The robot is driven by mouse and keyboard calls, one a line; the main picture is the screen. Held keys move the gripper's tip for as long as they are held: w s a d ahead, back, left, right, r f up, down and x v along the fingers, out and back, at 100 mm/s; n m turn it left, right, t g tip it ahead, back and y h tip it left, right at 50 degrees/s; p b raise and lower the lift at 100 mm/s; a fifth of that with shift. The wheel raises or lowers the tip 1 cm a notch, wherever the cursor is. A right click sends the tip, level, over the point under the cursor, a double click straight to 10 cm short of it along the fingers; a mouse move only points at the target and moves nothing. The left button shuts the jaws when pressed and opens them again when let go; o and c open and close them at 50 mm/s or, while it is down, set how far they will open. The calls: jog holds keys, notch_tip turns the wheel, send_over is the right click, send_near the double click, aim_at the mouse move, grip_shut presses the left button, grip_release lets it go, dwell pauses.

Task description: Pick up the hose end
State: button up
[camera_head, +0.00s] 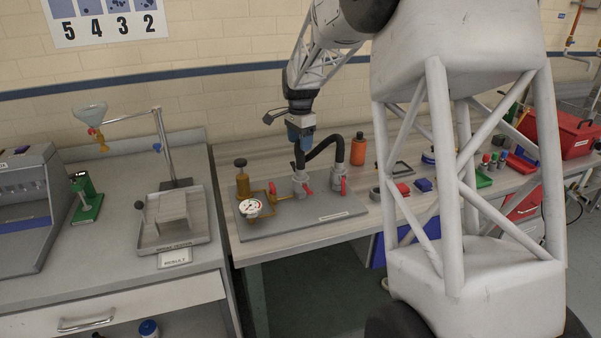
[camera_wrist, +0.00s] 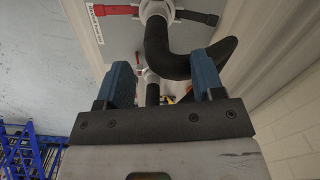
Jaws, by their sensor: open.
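The black hose (camera_head: 324,143) arches between two grey upright fittings with red handles, the left fitting (camera_head: 301,181) and the right fitting (camera_head: 339,179), on a grey board. My gripper (camera_head: 302,143) points down over the hose's left end, just above the left fitting. In the wrist view the hose (camera_wrist: 158,48) bends in front of my gripper (camera_wrist: 163,80), between and beyond its blue fingers. The fingers are apart and hold nothing that I can see. Whether either finger touches the hose I cannot tell.
A pressure gauge (camera_head: 250,208) and brass pipework sit left of the fittings on the grey board (camera_head: 325,216). An orange bottle (camera_head: 358,150) stands behind to the right. A tray with a block (camera_head: 174,211) is on the left bench. My arm hides part of the right bench.

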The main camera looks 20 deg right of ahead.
aim_at(300, 155)
jog(key=shift+f, duration=0.1)
jog(key=shift+f, duration=1.2)
jog(key=shift+f, duration=0.15)
jog(key=shift+s+f, duration=0.2)
jog(key=shift+f, duration=2.25)
jog(key=shift+c, duration=0.4)
jog(key=c, duration=1)
